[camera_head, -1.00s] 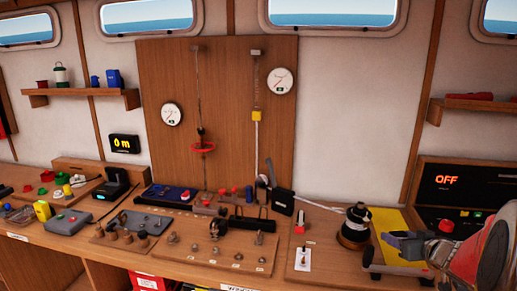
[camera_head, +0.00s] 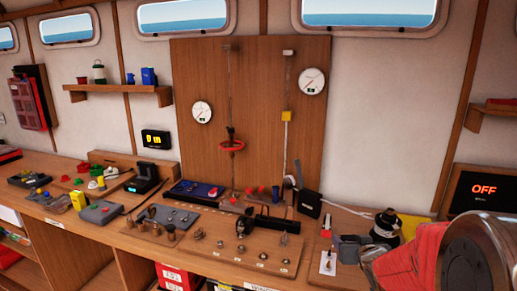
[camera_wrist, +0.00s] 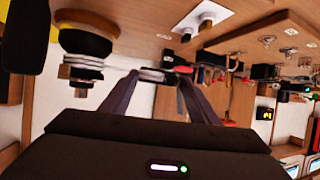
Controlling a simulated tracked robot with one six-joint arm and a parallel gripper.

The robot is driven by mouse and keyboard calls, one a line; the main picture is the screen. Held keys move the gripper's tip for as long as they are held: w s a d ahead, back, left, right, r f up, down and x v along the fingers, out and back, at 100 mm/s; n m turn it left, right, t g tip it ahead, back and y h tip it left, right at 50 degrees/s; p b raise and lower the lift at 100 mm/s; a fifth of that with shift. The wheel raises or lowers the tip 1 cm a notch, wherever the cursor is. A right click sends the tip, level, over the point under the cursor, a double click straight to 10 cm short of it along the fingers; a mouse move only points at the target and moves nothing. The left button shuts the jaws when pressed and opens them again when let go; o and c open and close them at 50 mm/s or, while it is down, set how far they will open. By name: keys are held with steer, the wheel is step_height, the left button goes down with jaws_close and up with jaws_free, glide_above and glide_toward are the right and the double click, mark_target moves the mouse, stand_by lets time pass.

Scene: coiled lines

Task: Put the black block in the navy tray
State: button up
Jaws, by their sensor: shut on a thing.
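My gripper (camera_head: 350,247) is at the lower right of the head view, in front of the winch. In the wrist view my gripper (camera_wrist: 158,76) has its two fingers shut on a small dark piece (camera_wrist: 152,75) with a pale grey edge, which I take for the black block. The fingers hide most of it in the head view. The navy tray (camera_head: 178,194) lies flat on the bench left of centre, well to the left of my gripper. Small red and blue things show in or at the tray.
The black winch (camera_head: 386,228) stands close behind my gripper. A black box (camera_head: 308,203) stands upright farther left. A wooden board with several metal fittings (camera_head: 220,243) covers the middle front of the bench. A grey box (camera_head: 101,212) lies to the left.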

steer(key=a+f, duration=0.1)
steer(key=a, duration=0.3)
steer(key=s+a+f, duration=0.1)
steer(key=a, duration=0.3)
steer(key=s+a+f, duration=0.1)
steer(key=a, duration=0.3)
steer(key=shift+s+f, duration=0.1)
steer(key=shift+f, duration=0.2)
